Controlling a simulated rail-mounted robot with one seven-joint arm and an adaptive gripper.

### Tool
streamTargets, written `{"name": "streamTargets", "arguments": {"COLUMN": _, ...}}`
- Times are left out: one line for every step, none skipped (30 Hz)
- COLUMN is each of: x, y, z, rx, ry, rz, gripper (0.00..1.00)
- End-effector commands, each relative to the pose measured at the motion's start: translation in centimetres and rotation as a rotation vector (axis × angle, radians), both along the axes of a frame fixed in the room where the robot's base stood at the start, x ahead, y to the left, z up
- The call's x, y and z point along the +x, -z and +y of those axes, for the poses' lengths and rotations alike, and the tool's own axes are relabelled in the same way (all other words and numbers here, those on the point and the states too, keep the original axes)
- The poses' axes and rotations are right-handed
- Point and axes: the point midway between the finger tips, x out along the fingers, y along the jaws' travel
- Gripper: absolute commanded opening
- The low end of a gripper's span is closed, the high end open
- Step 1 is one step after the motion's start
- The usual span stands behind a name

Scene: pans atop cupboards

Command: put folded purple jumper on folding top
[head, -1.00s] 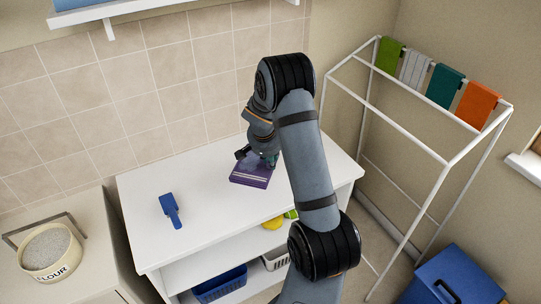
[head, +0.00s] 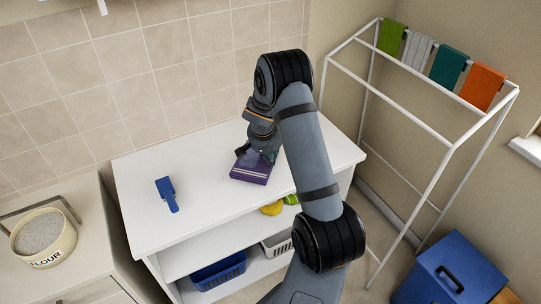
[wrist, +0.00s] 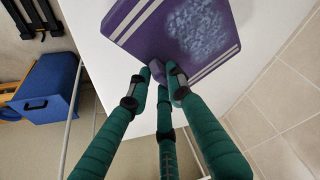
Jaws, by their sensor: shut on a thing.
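The folded purple jumper (head: 250,172) is a flat block with pale stripes and a mottled blue-white patch. My gripper (head: 260,156) is at the jumper's far side, partly hidden by my arm. In the wrist view the green fingers of my gripper (wrist: 160,82) close on a small purple part at the edge of the jumper (wrist: 165,35).
A blue brush-like tool (head: 167,193) lies on the top's left part. Shelves below hold a blue basket (head: 218,272) and a pale basket (head: 277,246). A white drying rack (head: 435,150) with cloths stands right, a blue bin (head: 450,272) below. A flour tub (head: 43,240) is left.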

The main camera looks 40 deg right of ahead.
Motion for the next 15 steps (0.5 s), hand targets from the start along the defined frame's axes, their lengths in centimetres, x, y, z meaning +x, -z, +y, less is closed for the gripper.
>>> {"name": "streamTargets", "arguments": {"x": 0.05, "y": -0.08, "z": -0.01, "rx": 0.0, "ry": 0.0, "rz": -0.001, "gripper": 0.0}}
{"name": "streamTargets", "arguments": {"x": 0.05, "y": -0.08, "z": -0.01, "rx": 0.0, "ry": 0.0, "rz": -0.001, "gripper": 0.0}}
{"name": "streamTargets", "arguments": {"x": 0.05, "y": -0.08, "z": -0.01, "rx": 0.0, "ry": 0.0, "rz": -0.001, "gripper": 0.0}}
{"name": "streamTargets", "arguments": {"x": 0.05, "y": -0.08, "z": -0.01, "rx": 0.0, "ry": 0.0, "rz": -0.001, "gripper": 0.0}}
{"name": "streamTargets", "arguments": {"x": 0.05, "y": -0.07, "z": 0.0, "rx": 0.0, "ry": 0.0, "rz": -0.001, "gripper": 0.0}}
{"name": "streamTargets", "arguments": {"x": 0.05, "y": -0.06, "z": -0.01, "rx": 0.0, "ry": 0.0, "rz": -0.001, "gripper": 0.0}}
{"name": "streamTargets", "arguments": {"x": 0.05, "y": -0.03, "z": 0.0, "rx": 0.0, "ry": 0.0, "rz": -0.001, "gripper": 0.0}}
{"name": "streamTargets", "arguments": {"x": 0.05, "y": -0.01, "z": 0.0, "rx": 0.0, "ry": 0.0, "rz": -0.001, "gripper": 0.0}}
{"name": "streamTargets", "arguments": {"x": 0.05, "y": 0.03, "z": 0.0, "rx": 0.0, "ry": 0.0, "rz": -0.001, "gripper": 0.0}}
{"name": "streamTargets", "arguments": {"x": 0.05, "y": 0.06, "z": 0.0, "rx": 0.0, "ry": 0.001, "rz": -0.002, "gripper": 0.0}}
{"name": "streamTargets", "arguments": {"x": 0.05, "y": 0.11, "z": 0.0, "rx": 0.0, "ry": 0.001, "rz": -0.002, "gripper": 0.0}}
{"name": "streamTargets", "arguments": {"x": 0.04, "y": 0.18, "z": 0.0, "rx": 0.0, "ry": 0.001, "rz": -0.002, "gripper": 0.0}}
{"name": "streamTargets", "arguments": {"x": 0.05, "y": 0.23, "z": 0.0, "rx": 0.0, "ry": 0.001, "rz": -0.002, "gripper": 0.0}}
{"name": "streamTargets", "arguments": {"x": 0.05, "y": 0.28, "z": 0.0, "rx": 0.0, "ry": 0.001, "rz": -0.002, "gripper": 0.0}}
{"name": "streamTargets", "arguments": {"x": 0.05, "y": 0.35, "z": 0.0, "rx": 0.0, "ry": 0.001, "rz": -0.002, "gripper": 0.0}}
